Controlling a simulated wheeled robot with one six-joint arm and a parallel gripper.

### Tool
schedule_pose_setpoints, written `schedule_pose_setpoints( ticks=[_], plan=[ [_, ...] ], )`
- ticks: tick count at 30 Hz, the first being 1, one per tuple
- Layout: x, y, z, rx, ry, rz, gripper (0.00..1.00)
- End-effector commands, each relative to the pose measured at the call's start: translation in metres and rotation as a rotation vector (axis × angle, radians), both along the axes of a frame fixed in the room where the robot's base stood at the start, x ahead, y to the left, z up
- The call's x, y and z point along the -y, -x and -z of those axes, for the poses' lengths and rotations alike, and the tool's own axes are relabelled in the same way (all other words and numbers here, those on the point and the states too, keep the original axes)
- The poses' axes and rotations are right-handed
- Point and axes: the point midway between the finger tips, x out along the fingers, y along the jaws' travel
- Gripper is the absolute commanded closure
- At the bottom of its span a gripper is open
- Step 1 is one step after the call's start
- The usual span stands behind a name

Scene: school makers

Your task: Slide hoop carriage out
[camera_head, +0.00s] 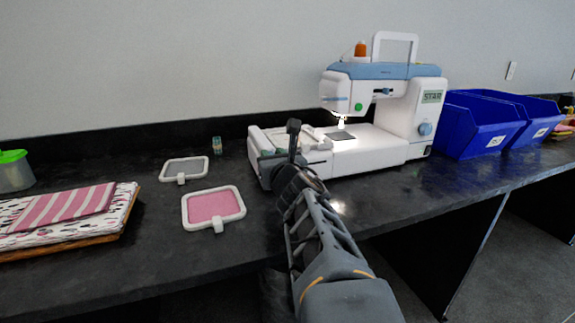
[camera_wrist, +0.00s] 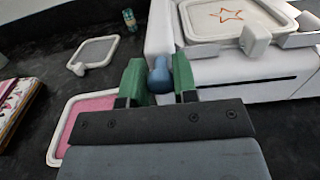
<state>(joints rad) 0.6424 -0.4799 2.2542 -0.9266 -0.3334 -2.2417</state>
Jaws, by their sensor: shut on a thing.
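The white sewing machine (camera_head: 408,110) with a blue top stands on the dark counter. The hoop carriage (camera_head: 256,143) is at the left end of its bed, partly hidden by my arm. My gripper (camera_wrist: 158,82) has green fingers closed on a blue knob (camera_wrist: 159,72) at the carriage's near end. In the head view my gripper (camera_head: 268,168) is beside the carriage, largely hidden by my wrist. In the wrist view a white hoop (camera_wrist: 205,38) holding pale fabric with an orange star outline lies over the machine bed, right of the knob.
A pink-filled hoop (camera_head: 213,207) and a grey-filled hoop (camera_head: 185,168) lie left of the machine. A small green bottle (camera_head: 217,145) stands behind them. Folded fabric (camera_head: 62,214) lies far left. Blue bins (camera_head: 478,125) stand right of the machine. The counter left of the carriage has some free room.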

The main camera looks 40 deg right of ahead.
Motion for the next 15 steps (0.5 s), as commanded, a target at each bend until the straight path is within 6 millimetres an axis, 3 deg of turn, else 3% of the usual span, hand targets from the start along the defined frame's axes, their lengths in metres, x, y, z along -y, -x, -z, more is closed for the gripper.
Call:
schedule_pose_setpoints(
  ticks=[15],
  plan=[
    [-0.0106, -0.0012, 0.0001, -0.001, 0.0, 0.005, 1.0]
  ],
)
